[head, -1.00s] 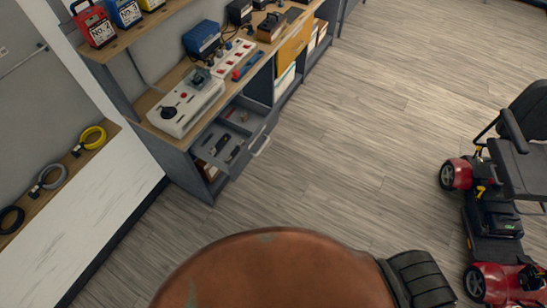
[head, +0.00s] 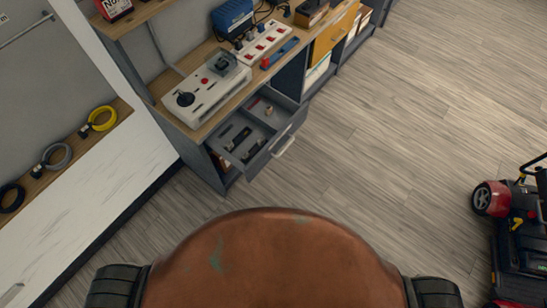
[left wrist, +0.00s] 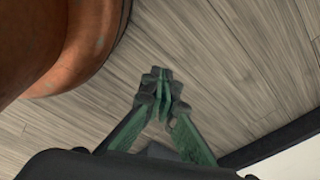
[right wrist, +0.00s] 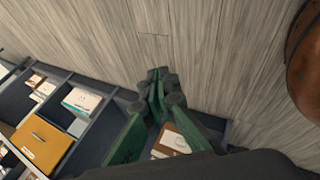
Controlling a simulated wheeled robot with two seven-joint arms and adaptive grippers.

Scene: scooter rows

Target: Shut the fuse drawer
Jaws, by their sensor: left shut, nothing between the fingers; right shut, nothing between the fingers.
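The grey fuse drawer (head: 256,139) stands pulled out from the bench, below its wooden top, in the head view. Small dark parts lie in its compartments, and a pale bar handle (head: 283,147) is on its front. Neither gripper shows in the head view. My left gripper (left wrist: 160,80) is shut and empty above bare floor in the left wrist view. My right gripper (right wrist: 158,82) is shut and empty in the right wrist view, with open shelves of the bench beyond it. Neither gripper is seen touching the drawer.
The bench top (head: 207,125) carries a white control box (head: 206,89), a switch panel (head: 264,42) and a blue box (head: 233,17). A red scooter (head: 515,225) stands at the right. The floor between is clear.

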